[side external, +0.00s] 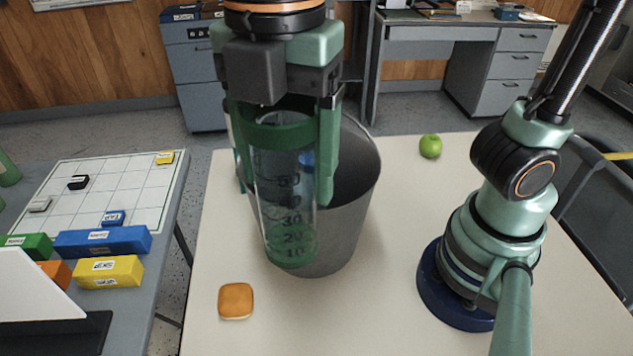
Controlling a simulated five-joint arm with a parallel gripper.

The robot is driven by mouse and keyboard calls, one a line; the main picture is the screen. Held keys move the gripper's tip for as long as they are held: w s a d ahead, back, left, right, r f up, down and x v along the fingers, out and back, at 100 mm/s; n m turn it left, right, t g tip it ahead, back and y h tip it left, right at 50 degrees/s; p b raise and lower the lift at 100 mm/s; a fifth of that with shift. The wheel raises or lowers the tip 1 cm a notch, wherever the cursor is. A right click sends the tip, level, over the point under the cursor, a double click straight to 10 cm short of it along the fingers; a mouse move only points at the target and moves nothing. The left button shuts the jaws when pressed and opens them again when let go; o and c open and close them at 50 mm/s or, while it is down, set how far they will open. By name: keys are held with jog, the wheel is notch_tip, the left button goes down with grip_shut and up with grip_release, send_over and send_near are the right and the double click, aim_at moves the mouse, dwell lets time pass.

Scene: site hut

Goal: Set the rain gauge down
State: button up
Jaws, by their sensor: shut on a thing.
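The grey bin (345,225) stands on the table behind the gauge. A bread roll (236,301) lies front left and a green apple (430,146) back right. A side table on the left holds a gridded board (105,190) and coloured blocks (103,241). Table front centre is clear.

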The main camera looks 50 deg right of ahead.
notch_tip(320, 180, up, 3)
jog(key=shift+w+f, duration=0.1)
jog(key=w+d+m, duration=0.8)
jog(key=w+d, duration=0.5)
jog(key=w, duration=0.4)
jog(key=w+d+m, duration=0.3)
jog(key=d+m, duration=0.1)
jog(key=d, duration=0.7)
jog(key=w+d+m, duration=0.4)
jog(key=d, duration=0.7)
notch_tip(320, 180, down, 25)
jog(key=shift+s+d+f, duration=0.15)
jog(key=shift+s, duration=0.15)
jog(key=shift+f, duration=0.15)
